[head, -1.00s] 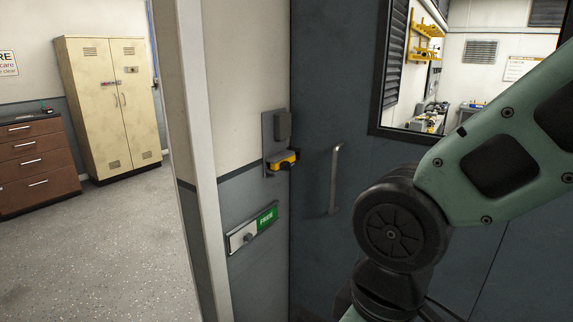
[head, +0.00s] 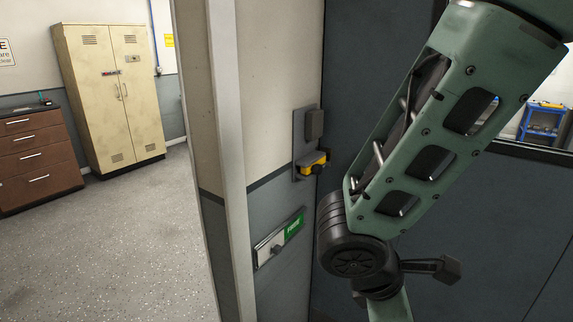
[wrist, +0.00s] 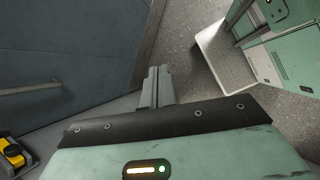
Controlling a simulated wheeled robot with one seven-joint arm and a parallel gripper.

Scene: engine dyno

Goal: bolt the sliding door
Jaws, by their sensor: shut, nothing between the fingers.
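The dark blue-grey sliding door (head: 350,75) fills the right of the head view and meets the pale wall in a corner. Beside that corner, a bolt plate (head: 270,248) with a round knob and a green FREE label (head: 294,226) is fixed low on the wall. Above it is a grey bracket with a yellow-and-black latch (head: 312,164); a yellow-and-black piece also shows at the lower left of the wrist view (wrist: 12,154). My gripper (wrist: 158,72) is shut and empty, pointing toward the floor and door base. The door handle (wrist: 30,90) shows left of it, apart.
A cream locker (head: 110,95) and a brown drawer cabinet (head: 38,155) stand at the left, with open speckled floor (head: 130,245) before them. The pale jamb edge (head: 228,150) stands out near the bolt plate. My arm covers much of the door.

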